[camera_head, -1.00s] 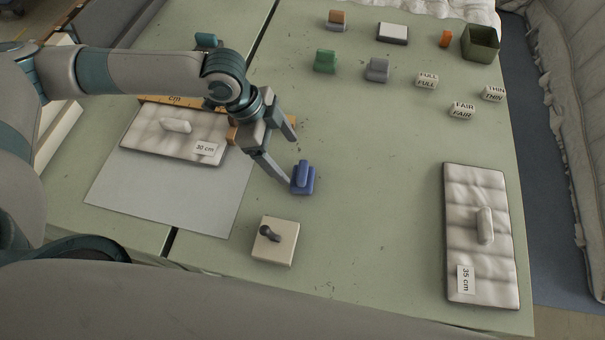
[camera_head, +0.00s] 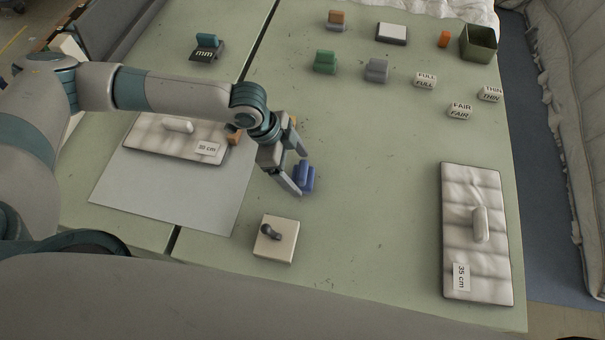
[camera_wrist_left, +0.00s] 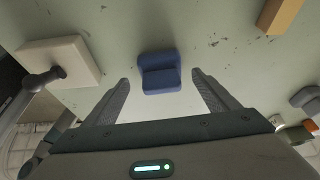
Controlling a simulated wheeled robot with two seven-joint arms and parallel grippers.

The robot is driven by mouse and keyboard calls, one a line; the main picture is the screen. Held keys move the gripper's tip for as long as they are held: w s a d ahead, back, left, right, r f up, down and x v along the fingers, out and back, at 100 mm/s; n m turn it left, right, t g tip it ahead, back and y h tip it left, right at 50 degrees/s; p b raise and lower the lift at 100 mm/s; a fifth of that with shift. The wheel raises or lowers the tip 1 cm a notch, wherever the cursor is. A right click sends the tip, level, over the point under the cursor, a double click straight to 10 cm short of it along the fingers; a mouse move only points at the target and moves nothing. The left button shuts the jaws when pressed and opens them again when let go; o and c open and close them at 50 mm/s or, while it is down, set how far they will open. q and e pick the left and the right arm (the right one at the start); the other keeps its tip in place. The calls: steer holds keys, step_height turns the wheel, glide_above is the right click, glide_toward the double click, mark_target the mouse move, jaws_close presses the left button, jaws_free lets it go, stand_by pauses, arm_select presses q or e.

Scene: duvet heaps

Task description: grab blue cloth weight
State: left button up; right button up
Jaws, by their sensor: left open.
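The blue cloth weight (camera_head: 308,179) stands on the green table, a small block with a raised grip on top. It also shows in the left wrist view (camera_wrist_left: 158,74), between the two fingertips. My left gripper (camera_head: 301,172) is open, with one finger to each side of the weight's near part in the wrist view. The fingers look apart from the weight, though their exact height above the table is hard to tell. My right gripper is not in view.
A cream block with a dark knob (camera_head: 275,240) stands close, in front of the weight. A quilted 35 cm panel (camera_head: 470,195) lies at right, and a 30 cm one (camera_head: 150,142) under my arm. Green (camera_head: 325,62) and grey (camera_head: 376,70) weights stand behind. Table right of the blue weight is clear.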

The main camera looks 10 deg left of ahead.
mark_target(303, 174)
arm_select(q)
steer(key=shift+p+x, duration=0.5)
steer(key=shift+x, duration=1.25)
steer(key=shift+w, duration=0.1)
steer(key=c, duration=1.6)
steer(key=shift+r, duration=0.15)
steer(key=shift+c, duration=0.2)
steer(key=shift+r+b, duration=0.35)
steer(key=shift+r, duration=0.2)
step_height(303, 174, up, 2)
steer(key=shift+r+b, duration=0.1)
steer(key=shift+b, duration=0.4)
steer(key=s+d+r+b, duration=0.3)
steer(key=s+d+r, duration=0.4)
steer(key=s+d, duration=0.1)
steer(key=shift+s+d+r, duration=0.15)
steer(key=shift+r, duration=0.15)
